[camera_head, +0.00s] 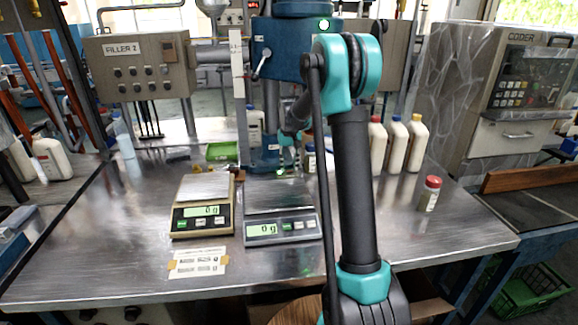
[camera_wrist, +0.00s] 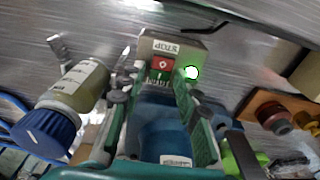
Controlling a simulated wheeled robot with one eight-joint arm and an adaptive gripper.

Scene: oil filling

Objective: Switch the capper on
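The capper (camera_head: 280,45) is a blue machine at the back centre of the table, with a lit green lamp near its top. In the wrist view its small switch box (camera_wrist: 188,42) shows a STOP label, a red button (camera_wrist: 161,65) and a partly hidden label below. A green light (camera_wrist: 191,72) glows at the box's right side. My gripper (camera_wrist: 156,82) has its two green fingers apart, their tips close to the box front; I cannot tell whether they touch it. In the head view my gripper (camera_head: 287,152) is small and partly hidden by my arm.
Two scales, a gold one (camera_head: 201,215) and a grey one (camera_head: 281,225), stand in front. White bottles (camera_head: 396,148) stand right of my arm, and a red-capped jar (camera_head: 429,194) farther right. A blue-capped bottle (camera_wrist: 62,110) is left of my gripper in the wrist view.

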